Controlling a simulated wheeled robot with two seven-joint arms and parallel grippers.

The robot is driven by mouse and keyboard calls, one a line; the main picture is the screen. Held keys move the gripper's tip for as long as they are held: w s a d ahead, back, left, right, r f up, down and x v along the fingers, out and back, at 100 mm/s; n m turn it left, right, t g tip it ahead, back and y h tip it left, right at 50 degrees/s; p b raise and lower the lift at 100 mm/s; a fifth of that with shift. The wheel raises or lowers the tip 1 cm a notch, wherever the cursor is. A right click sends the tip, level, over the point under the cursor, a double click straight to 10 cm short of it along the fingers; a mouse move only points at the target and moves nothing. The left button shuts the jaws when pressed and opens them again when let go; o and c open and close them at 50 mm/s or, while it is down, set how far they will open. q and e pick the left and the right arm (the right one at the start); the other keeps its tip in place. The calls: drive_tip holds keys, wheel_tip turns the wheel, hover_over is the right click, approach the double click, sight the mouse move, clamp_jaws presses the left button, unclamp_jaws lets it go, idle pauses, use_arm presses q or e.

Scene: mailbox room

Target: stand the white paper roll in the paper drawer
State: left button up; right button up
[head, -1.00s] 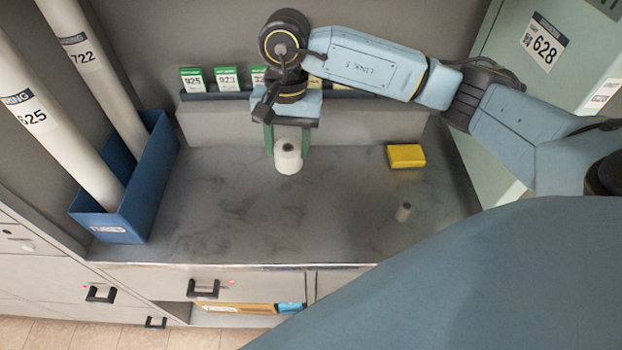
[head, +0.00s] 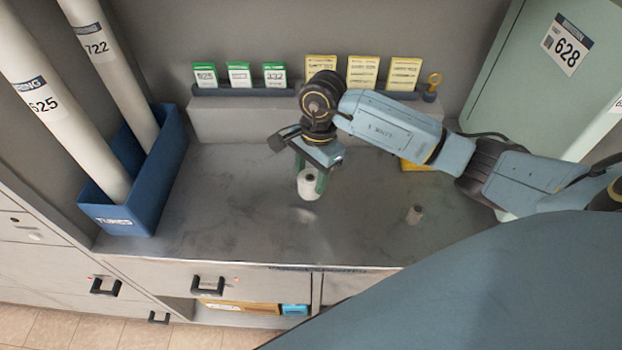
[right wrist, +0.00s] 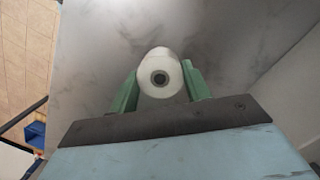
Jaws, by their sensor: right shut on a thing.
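The white paper roll (head: 308,186) is held upright between the green fingers of my right gripper (head: 312,178), above the grey counter. In the right wrist view the roll (right wrist: 160,74) sits between both fingers of the right gripper (right wrist: 160,84), its dark core hole facing the camera. Below the counter front is a drawer with a black handle (head: 208,286); another drawer handle (head: 106,287) shows to its left. Both drawers look shut. I cannot tell which is the paper drawer. My left gripper is not in view.
A blue bin (head: 118,216) with two tall white tubes stands on the left. A yellow block (head: 412,165) is partly hidden behind my arm. A card rack (head: 240,91) lines the back.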

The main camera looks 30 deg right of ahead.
drive_tip(key=shift+f, duration=1)
drive_tip(key=shift+f, duration=0.2)
drive_tip(key=o, duration=1.1)
drive_tip(key=shift+c, duration=0.2)
drive_tip(key=shift+r, duration=0.1)
